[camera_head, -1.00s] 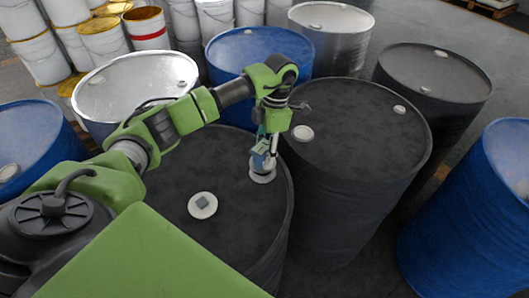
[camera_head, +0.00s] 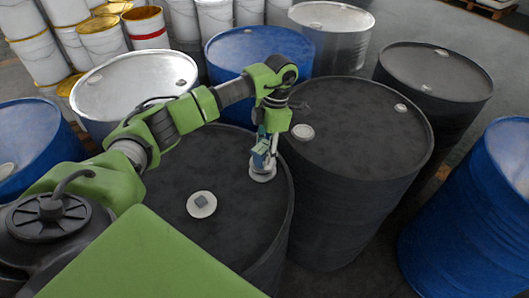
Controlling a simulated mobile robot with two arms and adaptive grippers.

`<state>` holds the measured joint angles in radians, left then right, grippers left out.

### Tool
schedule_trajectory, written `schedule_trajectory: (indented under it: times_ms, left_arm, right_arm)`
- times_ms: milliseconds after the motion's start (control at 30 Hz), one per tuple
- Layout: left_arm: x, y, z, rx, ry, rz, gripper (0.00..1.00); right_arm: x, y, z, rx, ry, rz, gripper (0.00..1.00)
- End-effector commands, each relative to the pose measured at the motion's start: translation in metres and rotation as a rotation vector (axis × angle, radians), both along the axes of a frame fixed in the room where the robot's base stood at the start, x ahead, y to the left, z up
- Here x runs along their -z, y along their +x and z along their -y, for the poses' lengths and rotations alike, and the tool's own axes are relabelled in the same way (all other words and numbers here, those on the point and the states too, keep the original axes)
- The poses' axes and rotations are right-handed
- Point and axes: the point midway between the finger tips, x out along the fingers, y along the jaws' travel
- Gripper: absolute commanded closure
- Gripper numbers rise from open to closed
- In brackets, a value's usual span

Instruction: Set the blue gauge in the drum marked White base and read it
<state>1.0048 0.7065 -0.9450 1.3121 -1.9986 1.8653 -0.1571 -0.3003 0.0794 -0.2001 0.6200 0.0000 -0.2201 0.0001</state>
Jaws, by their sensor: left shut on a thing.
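My left gripper (camera_head: 264,146) points down over the far right part of the top of the near black drum (camera_head: 240,222). It is shut on a small blue thing, which looks like the blue gauge (camera_head: 262,159). The gauge's lower end is at the pale round bung fitting (camera_head: 262,175) in that drum's lid. I cannot tell how deep it sits, and its face is too small to read. A second pale round fitting with a grey square centre (camera_head: 201,204) is nearer on the same lid. No "White base" marking is legible. My right gripper is not in view.
Another black drum (camera_head: 355,125) stands close on the right, with a third (camera_head: 433,75) behind it. Blue drums (camera_head: 480,210) stand right, left and behind. A white-topped drum (camera_head: 137,85) is behind my arm. Pails (camera_head: 100,40) are stacked at the back left.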

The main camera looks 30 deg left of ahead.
Motion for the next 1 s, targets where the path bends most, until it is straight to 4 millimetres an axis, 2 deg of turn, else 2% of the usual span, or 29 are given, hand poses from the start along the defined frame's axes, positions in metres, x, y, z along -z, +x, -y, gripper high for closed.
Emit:
schedule_trajectory:
  times_ms: [333,1000]
  left_arm:
    - [0.001,0.000,0.000,0.000,0.001,0.001,1.00]
    - [0.018,0.000,0.000,0.000,0.000,0.000,1.00]
  right_arm:
    - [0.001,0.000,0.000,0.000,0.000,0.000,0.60]
    - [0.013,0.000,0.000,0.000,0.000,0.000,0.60]
